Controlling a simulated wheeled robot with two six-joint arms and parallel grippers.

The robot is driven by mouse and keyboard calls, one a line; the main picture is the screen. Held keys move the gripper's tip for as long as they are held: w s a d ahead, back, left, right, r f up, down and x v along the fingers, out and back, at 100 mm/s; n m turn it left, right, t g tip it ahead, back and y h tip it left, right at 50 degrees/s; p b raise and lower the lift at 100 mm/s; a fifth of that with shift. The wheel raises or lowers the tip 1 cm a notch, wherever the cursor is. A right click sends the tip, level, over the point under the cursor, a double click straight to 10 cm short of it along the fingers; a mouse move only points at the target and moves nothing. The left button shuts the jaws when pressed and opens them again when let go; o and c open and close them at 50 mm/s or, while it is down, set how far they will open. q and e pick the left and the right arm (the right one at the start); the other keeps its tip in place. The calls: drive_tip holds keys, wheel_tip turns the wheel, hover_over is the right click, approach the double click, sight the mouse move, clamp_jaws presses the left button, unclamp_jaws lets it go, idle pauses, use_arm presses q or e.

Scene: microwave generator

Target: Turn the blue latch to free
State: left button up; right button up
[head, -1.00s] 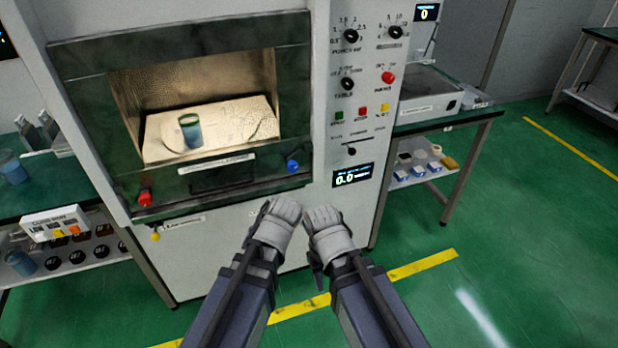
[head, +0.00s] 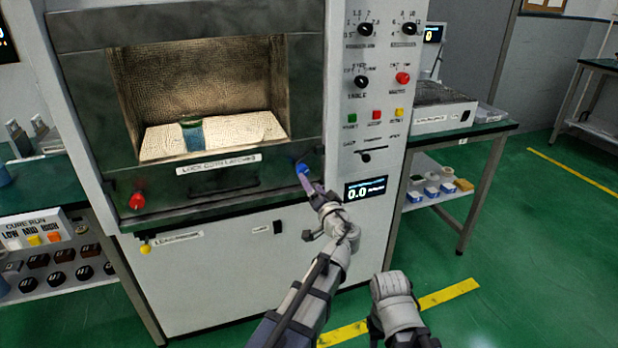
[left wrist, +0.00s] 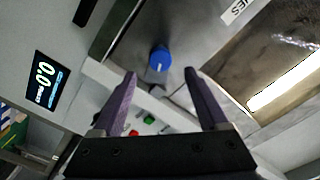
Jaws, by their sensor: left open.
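The blue latch (head: 302,168) is a round knob at the right end of the dark frame below the oven opening. It also shows in the left wrist view (left wrist: 160,59), with a pale mark on its face. My left gripper (head: 311,181) reaches up to it in the head view. In the left wrist view my left gripper (left wrist: 160,74) is open, with its two purple fingers apart and the knob ahead between their tips. I cannot tell any contact. My right arm ends low in the head view, and its fingers are not clearly visible.
A red latch (head: 137,201) sits at the left end of the same frame. A jar (head: 192,135) stands inside the lit chamber. The control panel (head: 377,80) and display (head: 366,190) are right of the latch. Side tables flank the machine.

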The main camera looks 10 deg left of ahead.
sight(308, 164)
use_arm(q)
drive_tip(key=x, duration=0.7)
drive_tip(key=shift+w+a, duration=0.2)
clamp_jaws()
idle(0.5)
